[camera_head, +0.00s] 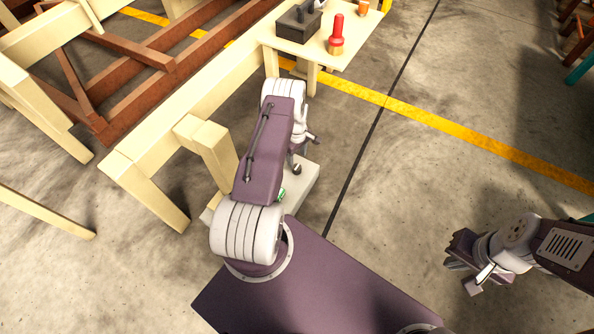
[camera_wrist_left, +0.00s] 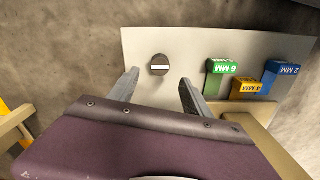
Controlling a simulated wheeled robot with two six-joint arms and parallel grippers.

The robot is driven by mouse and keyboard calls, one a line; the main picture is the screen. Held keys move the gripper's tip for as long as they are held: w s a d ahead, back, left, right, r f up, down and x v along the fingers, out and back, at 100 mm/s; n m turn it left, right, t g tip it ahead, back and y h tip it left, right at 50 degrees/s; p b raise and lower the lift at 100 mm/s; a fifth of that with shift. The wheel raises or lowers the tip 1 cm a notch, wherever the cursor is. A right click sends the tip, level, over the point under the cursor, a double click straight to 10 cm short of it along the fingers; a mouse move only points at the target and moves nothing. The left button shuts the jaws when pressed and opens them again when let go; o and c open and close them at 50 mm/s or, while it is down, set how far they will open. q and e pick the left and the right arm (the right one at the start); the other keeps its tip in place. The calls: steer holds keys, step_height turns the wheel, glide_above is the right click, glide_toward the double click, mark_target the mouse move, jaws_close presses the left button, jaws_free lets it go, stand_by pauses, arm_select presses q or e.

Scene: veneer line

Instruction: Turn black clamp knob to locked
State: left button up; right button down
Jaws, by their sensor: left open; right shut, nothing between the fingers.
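The black clamp knob (camera_wrist_left: 159,65) is a round dark disc with a white bar across it, lying level in the left wrist view. It sits on a pale panel (camera_wrist_left: 193,48). My left gripper (camera_wrist_left: 158,77) is open, its two fingers to either side of the knob in that view; I cannot tell whether they touch it. In the head view my left gripper (camera_head: 296,166) is over the pale panel (camera_head: 304,184), and the knob is hidden there. My right gripper (camera_head: 458,266) is shut and empty, over bare floor at the right.
Green 6 MM (camera_wrist_left: 222,68), yellow 4 MM (camera_wrist_left: 246,88) and blue 2 MM (camera_wrist_left: 281,72) blocks stand right of the knob. A cream frame (camera_head: 150,150) lies left of my left arm. A cream bench (camera_head: 318,48) holds a dark box (camera_head: 298,24) and a red-handled brush (camera_head: 337,30).

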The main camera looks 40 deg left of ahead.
mark_target(297, 167)
arm_select(q)
step_height(297, 167, down, 8)
steer(key=b, duration=0.5)
steer(key=shift+f, duration=0.2)
jaws_close()
steer(key=shift+m, duration=0.3)
steer(key=m, duration=0.8)
steer(key=shift+m, duration=0.4)
steer(key=m, duration=0.4)
steer(key=shift+m, duration=2.5)
